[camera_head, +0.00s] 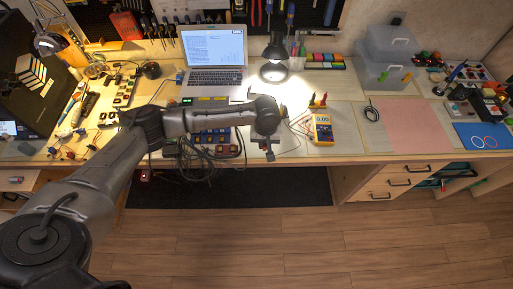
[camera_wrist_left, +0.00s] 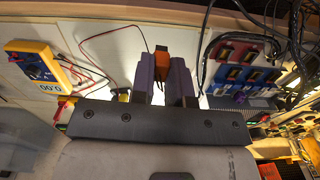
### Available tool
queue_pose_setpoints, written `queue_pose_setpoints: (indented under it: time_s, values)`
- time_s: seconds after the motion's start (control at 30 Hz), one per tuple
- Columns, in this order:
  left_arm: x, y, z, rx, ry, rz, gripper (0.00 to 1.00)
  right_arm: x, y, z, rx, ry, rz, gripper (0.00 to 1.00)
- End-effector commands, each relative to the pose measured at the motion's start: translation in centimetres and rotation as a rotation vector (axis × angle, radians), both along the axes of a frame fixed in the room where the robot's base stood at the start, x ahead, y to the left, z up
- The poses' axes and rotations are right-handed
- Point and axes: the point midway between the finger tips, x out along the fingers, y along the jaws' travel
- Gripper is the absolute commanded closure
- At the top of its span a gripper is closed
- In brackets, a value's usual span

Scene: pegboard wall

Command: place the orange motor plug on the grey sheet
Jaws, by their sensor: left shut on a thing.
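The orange motor plug (camera_wrist_left: 161,52) shows in the left wrist view between the two purple fingers of my left gripper (camera_wrist_left: 162,75). The fingers are shut on it, and dark leads hang near it. In the head view my left gripper (camera_head: 269,150) hangs over the front part of the bench, left of the yellow multimeter; the plug is too small to make out there. A pale greyish area (camera_head: 290,143) lies beneath and right of the gripper; I cannot tell for sure whether it is the grey sheet. My right gripper is not in view.
The yellow multimeter (camera_head: 321,128) and its leads are close on the right. A block of blue and red modules (camera_head: 217,143) with dark cables lies on the left. A lamp (camera_head: 275,62) and laptop (camera_head: 214,58) stand behind. A pink sheet (camera_head: 417,125) lies farther right.

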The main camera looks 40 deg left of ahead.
Motion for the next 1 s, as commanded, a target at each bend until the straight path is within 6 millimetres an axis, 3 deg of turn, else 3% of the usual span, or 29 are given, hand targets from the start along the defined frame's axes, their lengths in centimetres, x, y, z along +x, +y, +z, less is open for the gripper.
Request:
queue_pose_setpoints:
  time_s: [0.03, 0.13, 0.2, 0.37, 0.43, 0.63, 0.87, 1.0]
  values:
    - [1.3, -2.7, -0.7, -0.008, -0.005, -0.016, 1.0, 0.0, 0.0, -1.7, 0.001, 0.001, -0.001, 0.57]
    - [3.2, -6.2, -0.4, -0.006, -0.004, -0.03, 1.0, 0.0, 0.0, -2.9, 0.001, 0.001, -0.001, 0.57]
    - [4.2, -8.1, 0.0, -0.004, -0.002, -0.035, 1.0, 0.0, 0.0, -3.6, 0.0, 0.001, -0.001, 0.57]
    - [5.7, -10.3, 1.0, -0.004, 0.001, -0.02, 1.0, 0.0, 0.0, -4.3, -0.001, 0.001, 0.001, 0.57]
    - [6.0, -10.2, 1.5, -0.002, 0.002, -0.004, 1.0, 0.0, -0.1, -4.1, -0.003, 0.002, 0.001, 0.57]
    - [5.9, -7.3, 1.5, 0.001, 0.002, 0.056, 1.0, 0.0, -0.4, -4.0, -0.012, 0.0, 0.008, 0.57]
    - [4.6, -4.8, 0.8, 0.002, 0.002, 0.085, 1.0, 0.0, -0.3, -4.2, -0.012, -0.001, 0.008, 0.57]
    - [4.4, -2.4, -0.6, 0.005, 0.002, 0.093, 1.0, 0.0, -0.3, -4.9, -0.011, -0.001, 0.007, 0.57]
